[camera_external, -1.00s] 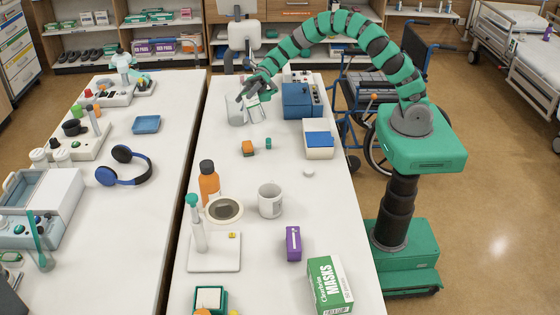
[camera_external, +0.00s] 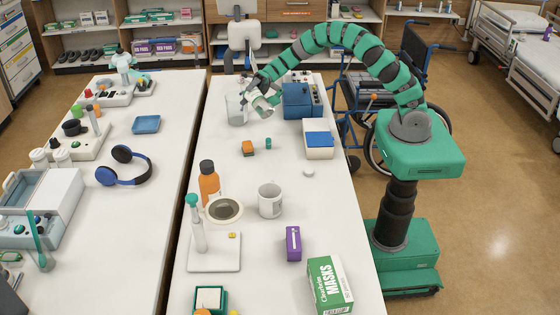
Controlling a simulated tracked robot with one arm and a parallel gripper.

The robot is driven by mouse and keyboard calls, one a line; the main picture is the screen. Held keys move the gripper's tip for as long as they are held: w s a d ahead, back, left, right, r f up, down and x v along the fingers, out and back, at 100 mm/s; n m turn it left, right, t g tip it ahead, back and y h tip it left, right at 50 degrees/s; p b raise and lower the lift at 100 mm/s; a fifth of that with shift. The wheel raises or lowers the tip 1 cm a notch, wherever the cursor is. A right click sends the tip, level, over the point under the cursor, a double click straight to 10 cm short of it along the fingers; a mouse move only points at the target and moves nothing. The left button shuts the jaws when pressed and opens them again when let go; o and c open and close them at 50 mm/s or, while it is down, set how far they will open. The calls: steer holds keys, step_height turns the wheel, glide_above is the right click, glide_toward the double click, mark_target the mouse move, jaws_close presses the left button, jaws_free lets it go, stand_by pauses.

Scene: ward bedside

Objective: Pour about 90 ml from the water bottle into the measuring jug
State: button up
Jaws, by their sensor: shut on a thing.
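My gripper (camera_external: 256,86) is shut on the water bottle (camera_external: 262,105), a small pale, clear-looking bottle with some green on it. The bottle is strongly tilted and held over the far part of the white table. The measuring jug (camera_external: 235,112), a clear vessel, stands on the table just left of the bottle. The gripper and bottle are close to its right rim; I cannot tell whether they touch it. The water level in the jug and any stream are too small to make out.
A blue box-like device (camera_external: 297,102) stands right of the bottle, with a white-and-blue box (camera_external: 319,141) nearer. An orange block (camera_external: 248,148) and small green cylinder (camera_external: 268,143) lie in front. An orange bottle (camera_external: 209,186) and white mug (camera_external: 270,201) stand nearer the camera.

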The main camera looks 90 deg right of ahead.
steer(key=shift+r+m+p, duration=0.25)
steer(key=shift+m+p, duration=0.05)
steer(key=shift+p, duration=0.1)
steer(key=shift+w+d+r+p, duration=0.15)
steer(key=shift+p, duration=0.6)
steer(key=p, duration=0.1)
steer(key=m+y+p, duration=0.1)
steer(key=p, duration=0.1)
steer(key=shift+w+d+f+t, duration=0.25)
steer(key=shift+d+t, duration=0.05)
steer(key=shift+m+p, duration=0.3)
steer(key=shift+r+m+t+p, duration=0.3)
steer(key=shift+r+m+p, duration=0.2)
steer(key=shift+p, duration=0.45)
steer(key=shift+s+a+y, duration=0.2)
steer(key=shift+s+y, duration=0.05)
steer(key=shift+y, duration=0.05)
steer(key=shift+s+a+r+p, duration=0.1)
steer(key=shift+s+a+p, duration=0.1)
steer(key=shift+p, duration=0.1)
steer(key=shift+s+a, duration=0.1)
steer(key=shift+m+p, duration=0.4)
steer(key=shift+m, duration=0.1)
